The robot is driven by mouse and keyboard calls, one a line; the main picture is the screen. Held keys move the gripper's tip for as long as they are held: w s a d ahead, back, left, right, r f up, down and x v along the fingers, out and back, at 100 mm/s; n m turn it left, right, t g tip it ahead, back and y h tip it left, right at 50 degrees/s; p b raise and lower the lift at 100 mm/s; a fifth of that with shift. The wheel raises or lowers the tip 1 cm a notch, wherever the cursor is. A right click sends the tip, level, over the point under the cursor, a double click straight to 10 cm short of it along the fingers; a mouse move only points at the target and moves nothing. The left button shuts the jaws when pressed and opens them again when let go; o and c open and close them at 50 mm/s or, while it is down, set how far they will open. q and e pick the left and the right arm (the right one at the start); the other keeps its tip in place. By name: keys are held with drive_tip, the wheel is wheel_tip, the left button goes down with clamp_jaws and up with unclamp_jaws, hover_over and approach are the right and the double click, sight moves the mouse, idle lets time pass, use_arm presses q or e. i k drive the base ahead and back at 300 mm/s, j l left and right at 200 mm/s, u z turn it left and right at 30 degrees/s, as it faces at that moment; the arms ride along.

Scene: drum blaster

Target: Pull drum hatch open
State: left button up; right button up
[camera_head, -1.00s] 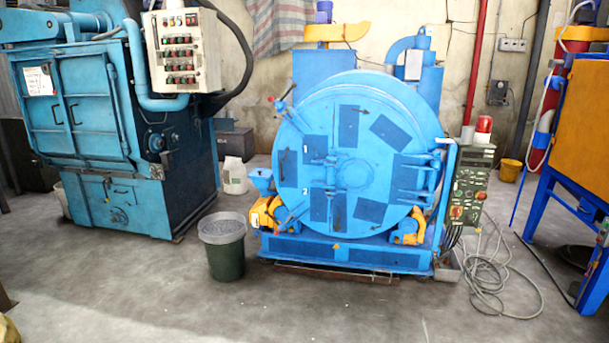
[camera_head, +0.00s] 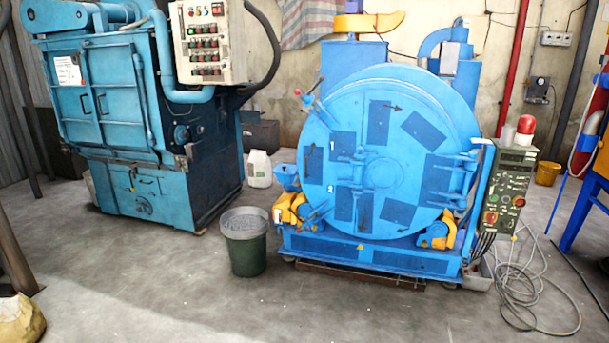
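The blue drum blaster's round hatch (camera_head: 382,172) faces me and looks closed. It carries several darker blue rectangular plates and the numbers 1 and 2. A clamp lever with a red knob (camera_head: 304,97) stands at the upper left rim. Hinge brackets (camera_head: 452,180) are on the right side. Neither of my grippers is in view.
A green bucket (camera_head: 245,252) with a grey rim stands on the floor left of the drum. A control panel (camera_head: 508,187) with a red lamp and coiled cables (camera_head: 530,290) are at the right. A blue machine (camera_head: 110,110) stands at the left. The floor in front is clear.

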sight(329, 169)
drive_tip(key=i, duration=2.5)
drive_tip(key=i+z, duration=0.15)
drive_tip(key=i, duration=0.4)
drive_tip(key=i+j+z, duration=0.15)
drive_tip(key=i, duration=0.4)
drive_tip(key=i+j+z, duration=0.15)
drive_tip(key=i, duration=0.4)
